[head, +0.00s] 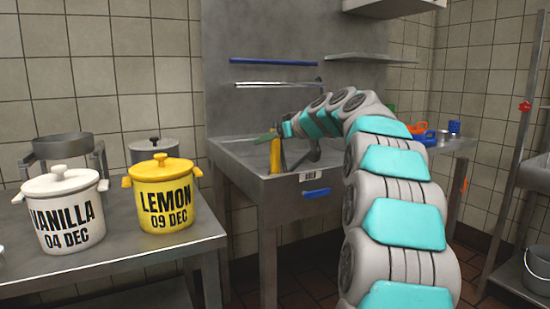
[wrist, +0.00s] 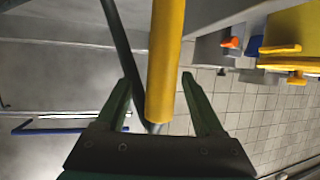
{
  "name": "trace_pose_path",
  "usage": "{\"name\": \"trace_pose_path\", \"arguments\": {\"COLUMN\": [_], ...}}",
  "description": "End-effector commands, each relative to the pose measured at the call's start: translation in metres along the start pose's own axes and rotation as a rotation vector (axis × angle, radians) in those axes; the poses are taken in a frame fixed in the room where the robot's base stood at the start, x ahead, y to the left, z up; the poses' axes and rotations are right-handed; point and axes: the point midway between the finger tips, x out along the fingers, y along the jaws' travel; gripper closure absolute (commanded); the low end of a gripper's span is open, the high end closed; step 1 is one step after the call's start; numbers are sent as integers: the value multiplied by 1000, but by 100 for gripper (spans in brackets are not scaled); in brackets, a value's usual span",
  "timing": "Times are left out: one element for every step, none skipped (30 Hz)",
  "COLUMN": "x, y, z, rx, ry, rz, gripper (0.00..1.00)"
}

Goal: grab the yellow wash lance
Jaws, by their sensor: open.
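The yellow wash lance (head: 275,156) stands upright at the sink in the head view, just below my gripper (head: 268,137). In the wrist view the lance (wrist: 165,60) runs from the top edge down between the two green fingers of my gripper (wrist: 157,80). A short grey end shows at its bottom, close to the dark palm. The fingers are open, with a visible gap on either side of the lance. I cannot tell how deep it sits between them.
A dark rod or hose (wrist: 122,55) runs just left of the lance, by the left finger. The steel sink (head: 236,160) surrounds this spot. A vanilla pot (head: 65,212) and a yellow lemon pot (head: 164,200) stand on the left table. Orange and blue items (head: 425,135) lie behind my arm.

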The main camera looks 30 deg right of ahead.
Motion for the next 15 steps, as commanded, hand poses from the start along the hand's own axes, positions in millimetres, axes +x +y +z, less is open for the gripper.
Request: {"name": "trace_pose_path", "arguments": {"x": [5, 7, 9, 10, 10, 10, 10, 10, 10, 10, 10, 10, 10, 10, 10], "y": [0, 0, 0, 0, 0, 0, 0, 0, 0, 0, 0, 0, 0, 0, 0], "z": [1, 1, 1, 1, 1, 1, 1, 1, 1, 1, 1, 1, 1, 1, 1], "rx": [1, 1, 1, 1, 1, 1, 1, 1, 1, 1, 1, 1, 1, 1, 1], "ry": [-2, -3, -3, -2, -2, -2, -2, -1, -2, -1, -1, -1, -1, -1, -1], "rz": [-1, -1, -1, -1, -1, -1, -1, -1, -1, -1, -1, -1, -1, -1, -1], "gripper": [30, 30, 30, 30, 30, 30, 30, 30, 30, 30, 32, 37, 40, 44, 48]}}
